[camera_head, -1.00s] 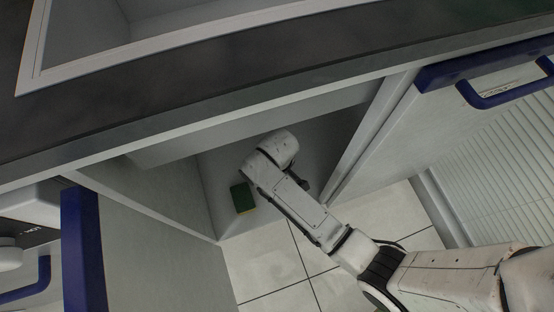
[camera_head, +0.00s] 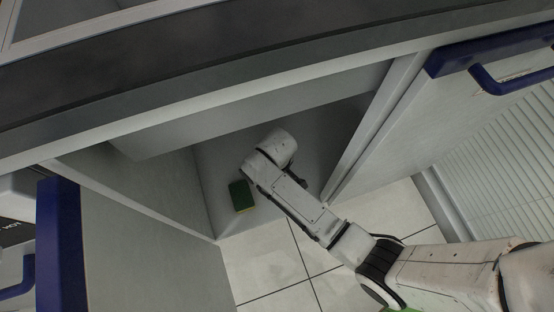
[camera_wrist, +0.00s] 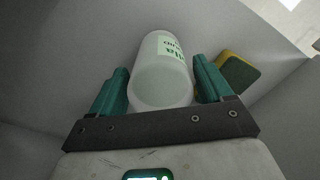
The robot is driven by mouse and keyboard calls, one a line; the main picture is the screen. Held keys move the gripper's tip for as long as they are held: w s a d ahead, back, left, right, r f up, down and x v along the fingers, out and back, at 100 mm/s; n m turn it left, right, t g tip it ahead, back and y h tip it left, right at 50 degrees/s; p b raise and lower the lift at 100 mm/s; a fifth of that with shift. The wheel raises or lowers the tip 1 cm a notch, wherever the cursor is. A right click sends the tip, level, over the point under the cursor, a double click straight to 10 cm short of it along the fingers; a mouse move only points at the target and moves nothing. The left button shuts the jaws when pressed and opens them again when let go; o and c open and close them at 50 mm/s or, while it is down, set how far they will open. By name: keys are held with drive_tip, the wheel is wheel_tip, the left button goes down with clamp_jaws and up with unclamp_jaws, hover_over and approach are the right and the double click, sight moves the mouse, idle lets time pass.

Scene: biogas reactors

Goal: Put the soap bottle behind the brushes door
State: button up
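The soap bottle (camera_wrist: 162,72) shows in the wrist view as a pale white cylinder with a light green label, its round end toward the camera. My gripper (camera_wrist: 161,80) has a teal finger on each side of it, very close to its sides. I cannot tell whether the fingers press on it. In the head view my arm reaches into an open grey cabinet compartment; my fingers and the bottle are hidden behind my wrist. An open door (camera_head: 455,110) with a blue handle stands at the right. I cannot read a brushes label on any door.
A green and yellow sponge (camera_head: 241,196) lies on the cabinet floor left of my wrist; it also shows right of my fingers in the wrist view (camera_wrist: 238,72). A blue-edged panel (camera_head: 62,240) stands at the left. A dark countertop edge (camera_head: 200,75) runs above the compartment.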

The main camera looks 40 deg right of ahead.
drive_tip(key=shift+o, duration=0.7)
wheel_tip(320, 180, up, 12)
drive_tip(key=p, duration=0.6)
drive_tip(key=shift+r, duration=0.2)
